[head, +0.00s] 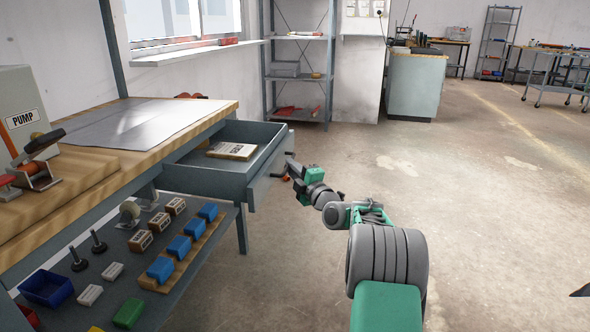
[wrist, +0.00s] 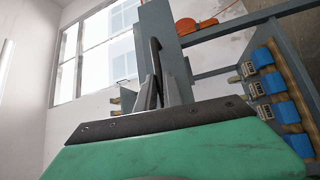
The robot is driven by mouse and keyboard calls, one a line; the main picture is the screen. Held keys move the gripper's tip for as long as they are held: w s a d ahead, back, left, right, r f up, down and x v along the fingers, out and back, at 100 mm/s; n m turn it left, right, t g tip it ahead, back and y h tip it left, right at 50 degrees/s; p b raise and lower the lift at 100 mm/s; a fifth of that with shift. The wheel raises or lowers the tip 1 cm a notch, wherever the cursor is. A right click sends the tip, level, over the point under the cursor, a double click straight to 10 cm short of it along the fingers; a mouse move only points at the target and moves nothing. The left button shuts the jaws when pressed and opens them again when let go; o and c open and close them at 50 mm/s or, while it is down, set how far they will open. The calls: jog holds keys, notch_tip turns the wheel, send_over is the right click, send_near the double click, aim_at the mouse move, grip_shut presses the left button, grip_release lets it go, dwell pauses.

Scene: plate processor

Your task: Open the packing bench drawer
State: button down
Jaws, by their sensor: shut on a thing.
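The packing bench drawer (head: 260,172) is grey and is pulled well out from under the wooden bench top (head: 190,131). A printed booklet (head: 232,151) lies inside it. My gripper (head: 288,172) is at the outer face of the drawer front, shut on the drawer handle. The handle itself is mostly hidden by the fingers. In the wrist view, the dark fingers (wrist: 156,75) reach to the grey drawer front (wrist: 163,35).
A shelf under the bench holds blue blocks (head: 180,248), a blue bin (head: 46,288) and other small parts. A pump unit (head: 18,110) stands on the bench at left. Open floor (head: 450,190) lies to the right, with a cabinet (head: 417,85) and racks behind.

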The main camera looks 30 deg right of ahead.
dwell(0.3)
jog(key=c, duration=1.5)
grip_release()
jog(key=shift+s+d, duration=0.1)
jog(key=s+f+p, duration=0.1)
jog(key=s, duration=0.6)
jog(key=shift+s+d, duration=0.25)
jog(key=shift+s, duration=0.05)
